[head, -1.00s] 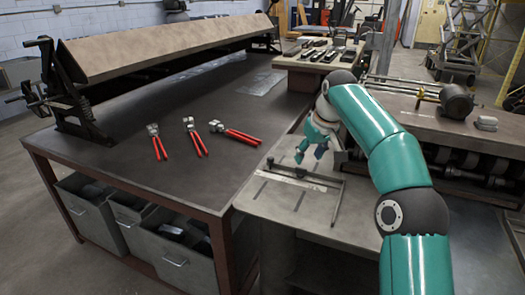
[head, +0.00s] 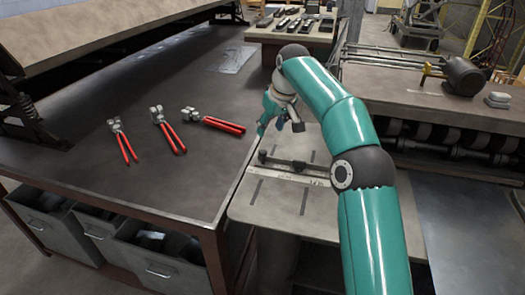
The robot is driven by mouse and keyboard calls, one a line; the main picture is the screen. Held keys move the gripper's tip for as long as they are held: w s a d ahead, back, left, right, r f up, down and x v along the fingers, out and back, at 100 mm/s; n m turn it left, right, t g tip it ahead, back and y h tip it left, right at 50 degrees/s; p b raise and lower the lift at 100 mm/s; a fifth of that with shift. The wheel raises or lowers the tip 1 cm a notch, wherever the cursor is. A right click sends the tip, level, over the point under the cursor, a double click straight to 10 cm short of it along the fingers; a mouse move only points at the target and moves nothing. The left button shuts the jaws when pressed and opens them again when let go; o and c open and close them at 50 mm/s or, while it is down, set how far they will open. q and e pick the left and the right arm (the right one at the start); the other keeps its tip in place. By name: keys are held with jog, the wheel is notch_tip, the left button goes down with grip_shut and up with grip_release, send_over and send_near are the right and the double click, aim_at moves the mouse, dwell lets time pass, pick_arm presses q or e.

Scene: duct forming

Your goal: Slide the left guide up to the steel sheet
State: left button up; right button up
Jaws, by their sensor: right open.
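The small feed table (head: 275,215) has dark slots and a light strip across it. A dark bar (head: 290,163) with a small upright block (head: 262,156) at its left end lies along the strip; this looks like the left guide, though I cannot be sure. My right gripper (head: 280,127) is open, pointing down above and behind that block, apart from it as far as I can tell. A grey sheet-like surface (head: 450,225) shows right of my arm; I cannot tell if it is the steel sheet. My arm hides the table's right part. My left gripper is out of view.
Several red-handled hand tools (head: 168,135) lie on the dark workbench (head: 90,180) to the left. A roll-forming machine (head: 450,110) with a motor stands at the right. A small table with tools (head: 290,38) is behind.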

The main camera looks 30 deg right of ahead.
aim_at(263, 152)
jog(key=x, duration=1.1)
jog(key=shift+f, duration=0.4)
grip_shut()
jog(key=shift+a, duration=0.1)
